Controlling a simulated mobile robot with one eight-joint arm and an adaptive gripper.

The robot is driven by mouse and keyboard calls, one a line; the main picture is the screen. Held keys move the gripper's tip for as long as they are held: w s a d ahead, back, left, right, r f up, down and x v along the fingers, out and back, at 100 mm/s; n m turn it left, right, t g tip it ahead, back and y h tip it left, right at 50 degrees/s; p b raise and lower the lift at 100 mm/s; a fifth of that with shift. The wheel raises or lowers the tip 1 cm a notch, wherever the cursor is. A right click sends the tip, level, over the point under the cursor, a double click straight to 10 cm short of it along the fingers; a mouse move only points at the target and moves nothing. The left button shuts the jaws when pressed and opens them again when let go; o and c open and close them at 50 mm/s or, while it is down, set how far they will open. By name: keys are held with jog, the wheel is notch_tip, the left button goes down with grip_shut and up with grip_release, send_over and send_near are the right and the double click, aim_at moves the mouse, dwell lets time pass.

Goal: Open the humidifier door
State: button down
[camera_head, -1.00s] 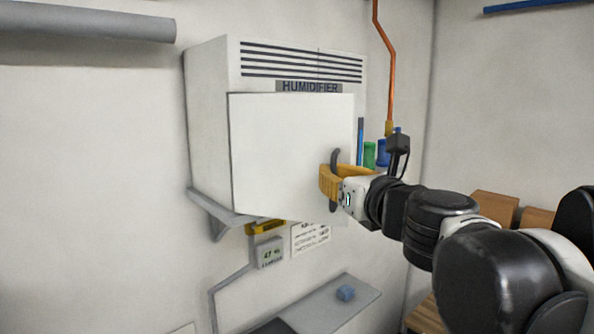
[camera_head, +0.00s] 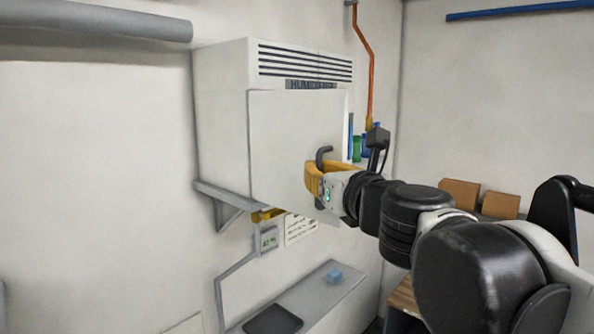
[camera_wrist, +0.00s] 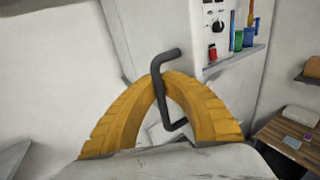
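The humidifier (camera_head: 222,120) is a white wall-mounted box with dark vent slots on its upper front. Its plain white door (camera_head: 285,130) stands ajar, with its right side swung out from the body. The dark bent handle (camera_head: 322,155) is near the door's right edge. My gripper (camera_head: 314,178) has yellow fingers at the handle. In the wrist view, the fingertips (camera_wrist: 165,82) come together around the handle bar (camera_wrist: 160,65), which passes between them. The handle's middle is partly hidden by the fingers.
A control panel with a black knob (camera_wrist: 218,27) and coloured bottles (camera_wrist: 238,38) on a ledge are right of the handle. Below the humidifier are a meter (camera_head: 267,240) and a grey shelf (camera_head: 310,297) with a blue block (camera_head: 334,276). Brown boxes (camera_head: 460,193) stand at right.

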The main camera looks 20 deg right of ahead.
jog(key=shift+d+f, duration=0.1)
jog(key=shift+f, duration=0.05)
jog(key=c, duration=1.7)
grip_release()
jog(key=shift+s, duration=0.1)
jog(key=shift+o, duration=1)
jog(key=shift+s+d, duration=0.2)
jog(key=shift+s, duration=0.1)
jog(key=shift+w+a, duration=0.1)
jog(key=shift+w, duration=0.1)
jog(key=s+d, duration=0.1)
jog(key=s, duration=1.1)
jog(key=shift+s+d, duration=0.1)
